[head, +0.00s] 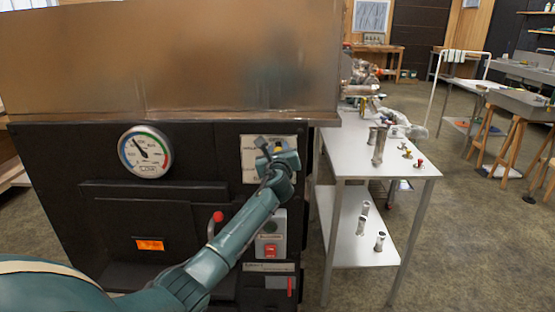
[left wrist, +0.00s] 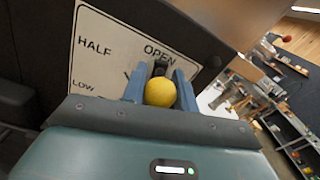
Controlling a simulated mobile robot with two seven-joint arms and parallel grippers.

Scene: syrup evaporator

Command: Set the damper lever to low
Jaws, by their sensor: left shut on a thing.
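The damper lever's yellow ball knob (left wrist: 160,92) sits between the two fingers of my left gripper (left wrist: 160,88), which is shut on it. A short piece of the dark lever (left wrist: 159,68) shows behind the knob, near the word OPEN. The white damper plate (left wrist: 98,45) reads OPEN, HALF and LOW; LOW is at its lower left in the left wrist view. In the head view my left gripper (head: 276,149) is in front of the plate (head: 248,170) and hides much of it. The right gripper is not in view.
The black evaporator front carries a round gauge (head: 146,152), a red-knobbed handle (head: 217,216) and a red switch (head: 270,250) below my arm. The brown metal pan (head: 180,60) overhangs above the plate. A steel table (head: 345,160) with metal cups stands at right.

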